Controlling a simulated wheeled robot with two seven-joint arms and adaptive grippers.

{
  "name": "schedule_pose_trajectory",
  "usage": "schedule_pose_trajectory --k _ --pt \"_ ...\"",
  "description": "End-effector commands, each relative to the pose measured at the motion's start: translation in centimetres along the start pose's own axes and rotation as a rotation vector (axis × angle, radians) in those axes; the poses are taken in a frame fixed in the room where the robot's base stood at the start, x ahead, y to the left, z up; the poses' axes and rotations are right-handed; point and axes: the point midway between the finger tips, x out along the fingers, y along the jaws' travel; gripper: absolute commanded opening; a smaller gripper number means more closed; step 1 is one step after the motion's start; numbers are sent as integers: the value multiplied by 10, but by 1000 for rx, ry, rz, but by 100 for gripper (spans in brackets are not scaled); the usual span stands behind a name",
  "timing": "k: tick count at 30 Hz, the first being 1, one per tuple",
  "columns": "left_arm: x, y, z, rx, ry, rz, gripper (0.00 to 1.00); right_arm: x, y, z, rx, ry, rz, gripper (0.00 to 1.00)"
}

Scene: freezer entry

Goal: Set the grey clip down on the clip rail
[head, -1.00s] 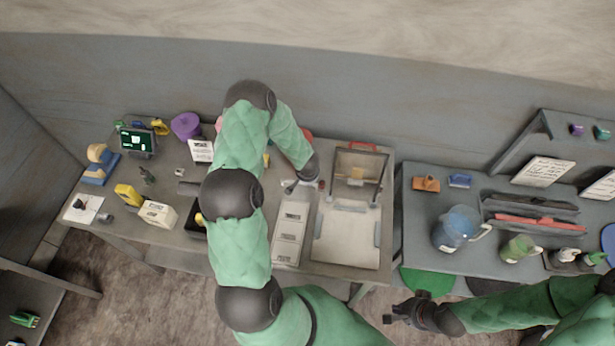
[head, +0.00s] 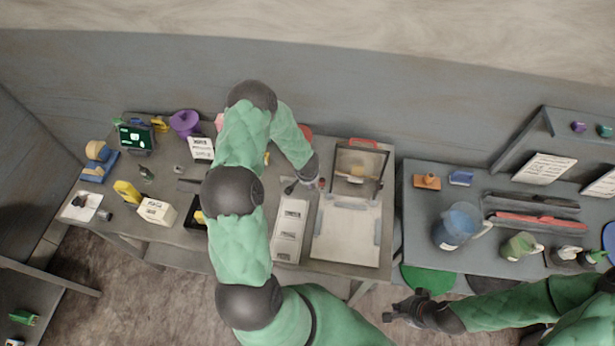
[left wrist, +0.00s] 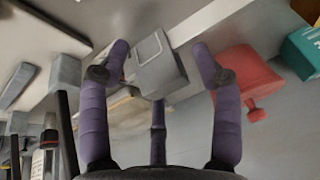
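The grey clip (left wrist: 157,68), a boxy block with a square recess on top, sits between the spread purple fingers of my left gripper (left wrist: 162,50) in the left wrist view. A gap shows between it and the right finger; contact with the left finger is unclear. A pale strip (left wrist: 215,18), which may be the clip rail, runs behind the clip toward the upper right. Whether the clip rests on it cannot be told. In the head view my left arm hides the clip and most of the left hand. My right gripper (head: 396,309) is empty, its fingers apart, in front of the tables.
A red knobbed object (left wrist: 243,82) and a teal box (left wrist: 303,47) are right of the left gripper. A blue pitcher (head: 458,226) stands on the right table.

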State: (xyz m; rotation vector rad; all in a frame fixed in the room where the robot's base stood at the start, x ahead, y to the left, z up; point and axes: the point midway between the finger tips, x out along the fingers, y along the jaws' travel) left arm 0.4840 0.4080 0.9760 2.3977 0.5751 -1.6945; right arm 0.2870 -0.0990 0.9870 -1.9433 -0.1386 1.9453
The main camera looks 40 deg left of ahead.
Motion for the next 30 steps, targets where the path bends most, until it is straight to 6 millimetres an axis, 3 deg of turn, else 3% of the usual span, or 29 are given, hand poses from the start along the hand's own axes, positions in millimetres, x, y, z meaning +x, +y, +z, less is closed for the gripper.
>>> schedule_pose_trajectory --k 11,30 --pt "-6 0 -1 1 1 0 66 0 0 0 0 0 0 0" --pt "-110 0 -1 1 1 0 66 0 0 0 0 0 0 0"
